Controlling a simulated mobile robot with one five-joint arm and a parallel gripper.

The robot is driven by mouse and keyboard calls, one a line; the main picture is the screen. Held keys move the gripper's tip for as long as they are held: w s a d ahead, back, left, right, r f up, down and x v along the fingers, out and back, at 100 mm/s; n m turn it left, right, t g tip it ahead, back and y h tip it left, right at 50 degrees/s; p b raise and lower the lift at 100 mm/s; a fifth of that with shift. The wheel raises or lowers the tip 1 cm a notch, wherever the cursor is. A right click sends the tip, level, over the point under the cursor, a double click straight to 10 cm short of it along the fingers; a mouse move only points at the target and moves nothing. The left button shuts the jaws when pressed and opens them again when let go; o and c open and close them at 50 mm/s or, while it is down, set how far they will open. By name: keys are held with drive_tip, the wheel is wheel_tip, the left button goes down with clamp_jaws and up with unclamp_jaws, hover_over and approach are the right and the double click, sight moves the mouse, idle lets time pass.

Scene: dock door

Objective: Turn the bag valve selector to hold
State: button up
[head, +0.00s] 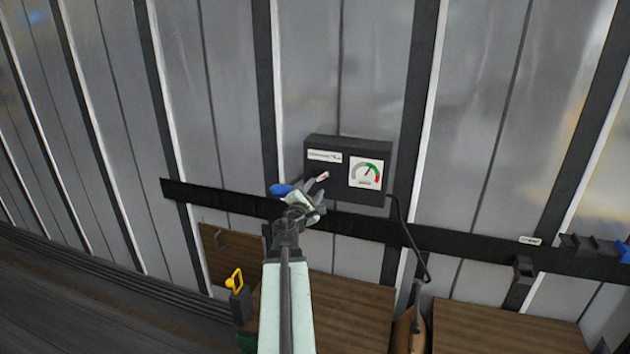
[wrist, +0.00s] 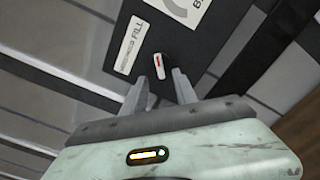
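The bag valve box (head: 327,146) is a dark box on the ribbed metal wall, with a white label and a round gauge (head: 366,173) with green and red bands. The selector (head: 323,176) is a small white lever with a red mark at the box's lower left. In the wrist view the selector (wrist: 158,66) stands just beyond my fingertips, roughly between them. My gripper (head: 312,188) is open and empty in front of the box; in the wrist view its fingers (wrist: 161,79) are spread. The label's last word reads FILL; I cannot read the rest.
A black rail (head: 450,239) runs along the wall under the box. A blue object (head: 283,190) shows just left of my gripper. A hose (head: 408,235) runs from the box down to a brown bag (head: 409,325). Wooden panels and a yellow handle (head: 234,281) are below.

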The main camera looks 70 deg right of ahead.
sight(322, 179)
drive_tip(key=d, duration=0.6)
drive_tip(key=shift+w+d, duration=0.25)
drive_tip(key=shift+d, duration=0.1)
drive_tip(key=shift+a, duration=0.1)
clamp_jaws()
drive_tip(key=n, duration=0.4)
drive_tip(key=shift+n, duration=0.4)
drive_tip(key=shift+s+n, duration=0.1)
drive_tip(key=shift+n, duration=2.4)
unclamp_jaws()
